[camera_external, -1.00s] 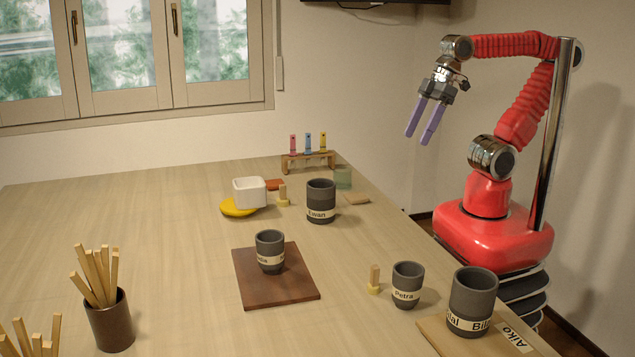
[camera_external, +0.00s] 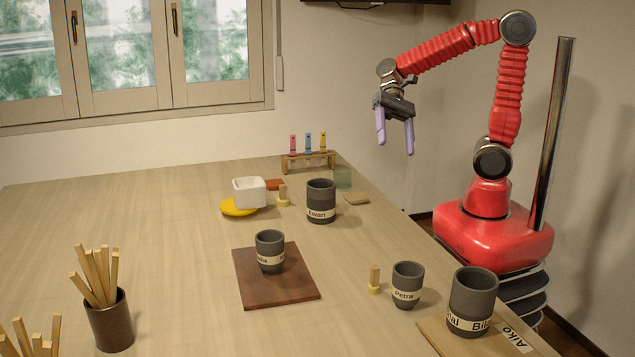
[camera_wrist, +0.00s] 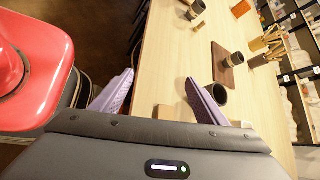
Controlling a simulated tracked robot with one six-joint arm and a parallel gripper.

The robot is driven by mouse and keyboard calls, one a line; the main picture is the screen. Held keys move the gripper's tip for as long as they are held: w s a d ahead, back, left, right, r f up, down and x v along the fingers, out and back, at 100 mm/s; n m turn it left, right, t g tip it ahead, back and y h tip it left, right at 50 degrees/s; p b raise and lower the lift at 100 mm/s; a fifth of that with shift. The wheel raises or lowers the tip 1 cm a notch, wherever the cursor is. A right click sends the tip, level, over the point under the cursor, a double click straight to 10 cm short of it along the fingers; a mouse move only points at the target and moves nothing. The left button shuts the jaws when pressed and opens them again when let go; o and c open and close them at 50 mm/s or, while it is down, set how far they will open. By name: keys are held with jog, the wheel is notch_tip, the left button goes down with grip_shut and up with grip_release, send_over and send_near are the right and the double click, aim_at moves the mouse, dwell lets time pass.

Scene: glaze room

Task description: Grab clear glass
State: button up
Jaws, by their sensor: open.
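The clear glass (camera_external: 343,178) is a small, greenish, see-through cup. In the external view it stands near the table's right edge, behind and to the right of the dark cup labelled Ewan (camera_external: 321,201). I cannot make out the glass in the wrist view, where my gripper body covers the lower part. My gripper (camera_external: 396,147) hangs in the air, to the right of the glass and higher in the picture. Its purple fingers point down, open and empty.
A white square bowl (camera_external: 249,192) and yellow dish (camera_external: 238,209) are left. Dark cups Petra (camera_external: 407,285) and Bilal (camera_external: 472,302) stand along the near right edge.

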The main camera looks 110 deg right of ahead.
jog(key=w+d+r+m+t+y, duration=0.1)
jog(key=w+d+r+m+t, duration=0.1)
jog(key=d+m+t, duration=0.55)
jog(key=w+d+r+m+t+y, duration=0.1)
jog(key=w+d+r+m+t, duration=0.2)
jog(key=d, duration=0.7)
send_near(340, 175)
jog(key=d, duration=0.1)
jog(key=s+d+m+g, duration=0.1)
jog(key=shift+s+d+r, duration=0.15)
jog(key=shift+s+d, duration=0.05)
jog(key=shift+d, duration=0.1)
jog(key=shift+x, duration=4.3)
jog(key=shift+a+r, duration=0.1)
jog(key=shift+r, duration=0.1)
jog(key=shift+x, duration=2.55)
jog(key=shift+s, duration=0.1)
